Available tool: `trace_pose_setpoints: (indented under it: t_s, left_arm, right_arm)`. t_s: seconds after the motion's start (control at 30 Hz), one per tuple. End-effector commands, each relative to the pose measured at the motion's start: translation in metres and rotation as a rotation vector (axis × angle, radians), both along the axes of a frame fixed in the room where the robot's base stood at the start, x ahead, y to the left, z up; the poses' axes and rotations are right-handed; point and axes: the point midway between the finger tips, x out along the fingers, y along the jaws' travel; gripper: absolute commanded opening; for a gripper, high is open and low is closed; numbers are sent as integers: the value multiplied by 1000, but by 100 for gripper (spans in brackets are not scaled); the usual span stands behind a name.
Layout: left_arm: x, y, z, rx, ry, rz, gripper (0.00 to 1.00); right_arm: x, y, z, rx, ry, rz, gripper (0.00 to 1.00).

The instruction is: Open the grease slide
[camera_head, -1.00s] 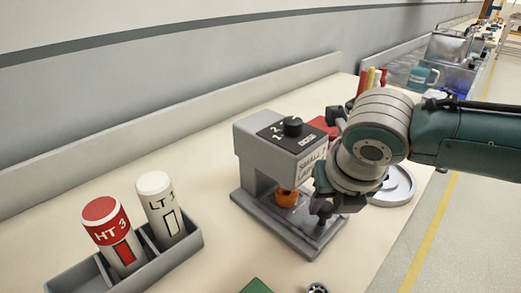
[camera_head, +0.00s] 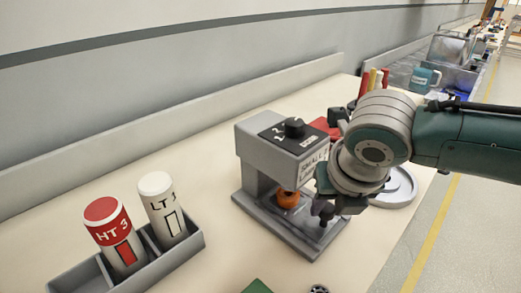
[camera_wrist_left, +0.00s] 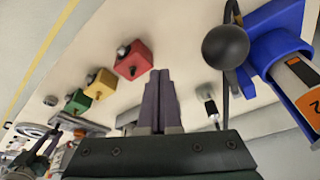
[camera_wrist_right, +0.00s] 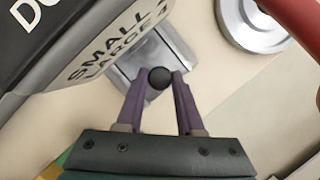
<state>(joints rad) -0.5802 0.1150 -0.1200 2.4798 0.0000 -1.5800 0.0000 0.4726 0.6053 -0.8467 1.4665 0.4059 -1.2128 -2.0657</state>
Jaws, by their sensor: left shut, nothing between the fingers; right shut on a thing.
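A grey dispenser (camera_head: 258,165) with a black dial on top and a "SMALL" / "LARGE" label stands on the bench in the head view. An orange part (camera_head: 287,198) sits under its head. In the right wrist view, a black ball knob (camera_wrist_right: 159,77) lies between the fingertips of my right gripper (camera_wrist_right: 158,82), which is shut on it in front of the grey base. My right gripper also shows in the head view (camera_head: 323,208). My left gripper (camera_wrist_left: 160,75) is shut and empty, seen only in the left wrist view. No part is marked as the grease slide.
A grey tray (camera_head: 82,281) holds a red-topped HT 3 bottle (camera_head: 115,235) and a white LT 3 bottle (camera_head: 163,208). A round silver dish (camera_head: 398,188) stands behind my right gripper. The left wrist view shows a black ball lever (camera_wrist_left: 226,46) beside a blue holder (camera_wrist_left: 277,45).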

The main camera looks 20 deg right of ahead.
Motion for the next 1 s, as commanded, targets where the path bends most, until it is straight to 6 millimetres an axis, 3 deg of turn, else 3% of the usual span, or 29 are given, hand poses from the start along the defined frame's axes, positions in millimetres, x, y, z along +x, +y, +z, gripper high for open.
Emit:
trace_pose_setpoints:
  t_s: [0.33, 0.6, 0.7, 1.0]
  left_arm:
    - [0, 2, 7, 8, 0, -6, 0]
    - [0, 2, 57, 9, 0, -5, 0]
    - [0, 2, 66, 8, -1, -6, 0]
    - [0, 1, 67, 5, -1, -4, 0]
  right_arm:
    - [-6, -3, 2, -3, 3, -2, 0]
    - [-62, -28, 7, -9, 10, -4, 0]
    - [-79, -35, 4, -8, 8, -3, 0]
    - [-90, -39, -1, -2, 2, -2, 0]
